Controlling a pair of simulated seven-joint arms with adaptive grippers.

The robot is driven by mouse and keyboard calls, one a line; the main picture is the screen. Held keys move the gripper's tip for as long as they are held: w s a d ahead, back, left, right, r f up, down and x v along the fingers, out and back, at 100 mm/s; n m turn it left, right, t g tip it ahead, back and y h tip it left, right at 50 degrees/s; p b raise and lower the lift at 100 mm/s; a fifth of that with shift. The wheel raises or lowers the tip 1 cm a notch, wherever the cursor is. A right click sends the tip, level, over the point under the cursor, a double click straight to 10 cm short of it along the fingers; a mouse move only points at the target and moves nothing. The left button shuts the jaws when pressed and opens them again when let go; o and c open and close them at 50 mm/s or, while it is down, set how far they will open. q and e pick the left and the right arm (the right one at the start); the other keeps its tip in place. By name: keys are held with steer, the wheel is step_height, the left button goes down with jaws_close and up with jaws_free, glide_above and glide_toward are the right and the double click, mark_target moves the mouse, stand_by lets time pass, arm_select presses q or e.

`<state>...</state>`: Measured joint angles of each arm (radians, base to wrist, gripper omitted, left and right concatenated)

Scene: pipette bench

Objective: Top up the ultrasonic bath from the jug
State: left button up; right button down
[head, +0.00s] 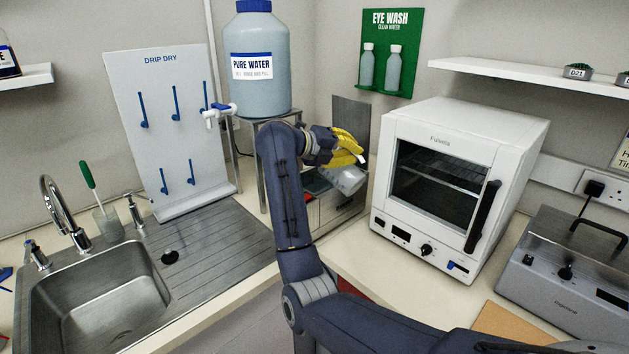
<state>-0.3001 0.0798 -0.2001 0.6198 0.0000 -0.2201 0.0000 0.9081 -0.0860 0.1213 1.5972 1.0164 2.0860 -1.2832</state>
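My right gripper (352,154), with yellow fingers, is at the back of the bench, right of the water container. A clear, pale jug (346,180) hangs tilted just below the fingers, which appear closed on its upper part; the exact grip is partly hidden. Under the jug stands a low steel box (338,212), apparently the ultrasonic bath. My arm and the jug hide much of its top, so its water level and any stream do not show. My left gripper is out of view.
A large "PURE WATER" container (262,92) with a white tap (218,114) stands on a metal stand left of my forearm. A white oven (455,185) stands close on the right. A sink (95,300) is at left, and a grey lidded unit (565,270) at far right.

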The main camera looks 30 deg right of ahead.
steer(key=shift+w+a, duration=0.3)
steer(key=shift+w, duration=0.45)
steer(key=shift+w+a, duration=0.1)
steer(key=shift+w, duration=0.2)
steer(key=shift+w+n+g, duration=0.1)
steer(key=shift+n+g, duration=0.2)
steer(key=s+m+t, duration=0.1)
steer(key=s+d+m+y, duration=0.1)
steer(key=s, duration=0.1)
steer(key=shift+f+m+t, duration=0.2)
steer(key=shift+m+t, duration=0.1)
steer(key=shift+t, duration=0.1)
steer(key=shift+s+d+f+m+t, duration=0.15)
steer(key=shift+s+m+t, duration=0.15)
steer(key=shift+s+m, duration=0.1)
stand_by(1.4)
